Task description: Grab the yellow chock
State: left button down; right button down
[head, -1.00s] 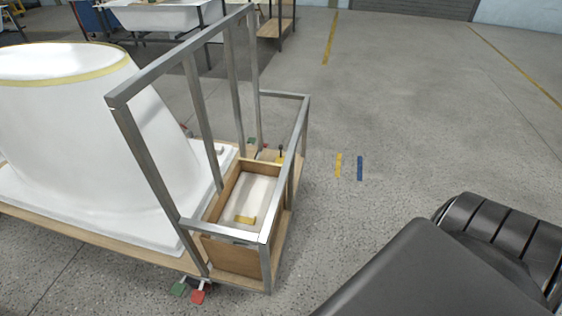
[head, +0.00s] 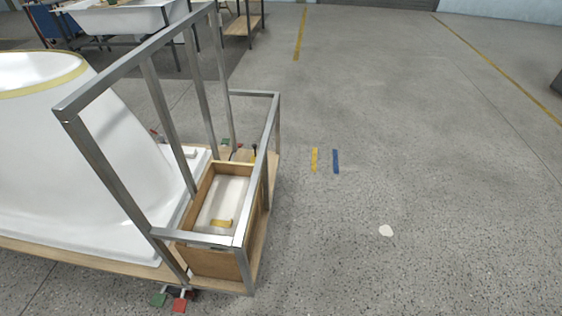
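Another small yellow thing with a dark upright part (head: 253,153) shows behind the cart's metal frame, partly hidden by a bar. Neither of my grippers is in view.
The wooden box (head: 190,207) stands inside a grey metal frame (head: 148,59) on a cart carrying a large white shell (head: 90,150). Green (head: 158,300) and red (head: 180,306) pedals stick out low in front.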

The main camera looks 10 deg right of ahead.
aim_at(253, 159)
jog(key=z, duration=0.5)
jog(key=k, duration=0.6)
jog(key=z, duration=0.9)
jog(key=i, duration=3.4)
jog(key=u, duration=0.3)
jog(key=i, duration=1.8)
jog(key=u, duration=0.75)
